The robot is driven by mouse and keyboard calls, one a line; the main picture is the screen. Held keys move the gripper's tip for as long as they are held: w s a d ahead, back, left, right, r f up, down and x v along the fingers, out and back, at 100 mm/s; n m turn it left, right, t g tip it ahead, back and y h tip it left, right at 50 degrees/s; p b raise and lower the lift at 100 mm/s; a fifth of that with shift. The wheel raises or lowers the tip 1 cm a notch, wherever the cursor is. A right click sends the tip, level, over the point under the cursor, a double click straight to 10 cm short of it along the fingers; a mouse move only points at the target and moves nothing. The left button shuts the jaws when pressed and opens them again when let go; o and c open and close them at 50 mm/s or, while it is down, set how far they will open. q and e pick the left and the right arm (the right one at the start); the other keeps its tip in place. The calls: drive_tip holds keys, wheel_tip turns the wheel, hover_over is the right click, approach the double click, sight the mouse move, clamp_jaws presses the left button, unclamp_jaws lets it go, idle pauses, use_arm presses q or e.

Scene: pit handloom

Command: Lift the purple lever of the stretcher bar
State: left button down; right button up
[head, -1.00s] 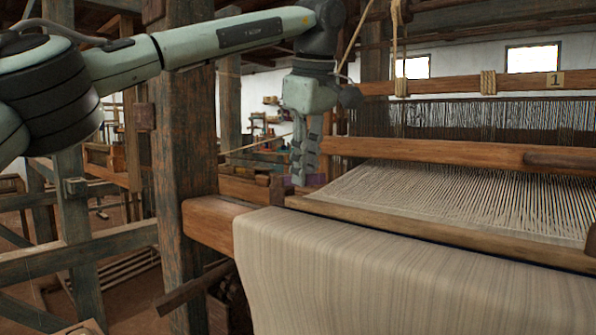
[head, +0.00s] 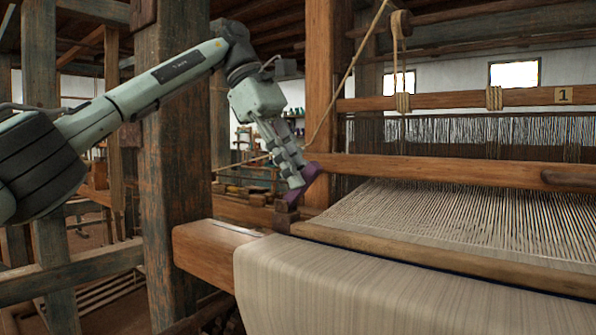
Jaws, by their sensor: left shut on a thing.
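The purple lever (head: 309,176) shows at the fingertips of my left gripper (head: 298,180), near the left end of the loom's front. The gripper is shut on the lever, and the fingers slant down to the right. The lever is tilted up, above a small wooden block beside the warp. The fingers hide part of the lever. The rest of the stretcher bar cannot be made out clearly. My right gripper is not in view.
A thick wooden post (head: 178,150) stands left of the gripper. The cloth beam with its pale cloth (head: 380,290) lies in front. Warp threads (head: 430,215) spread to the right under a wooden crossbar (head: 430,168). A rope (head: 345,80) slants behind the gripper.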

use_arm(q)
drive_tip(key=shift+r, duration=0.1)
idle(0.5)
drive_tip(key=c, duration=1.4)
unclamp_jaws()
drive_tip(key=shift+c, duration=0.2)
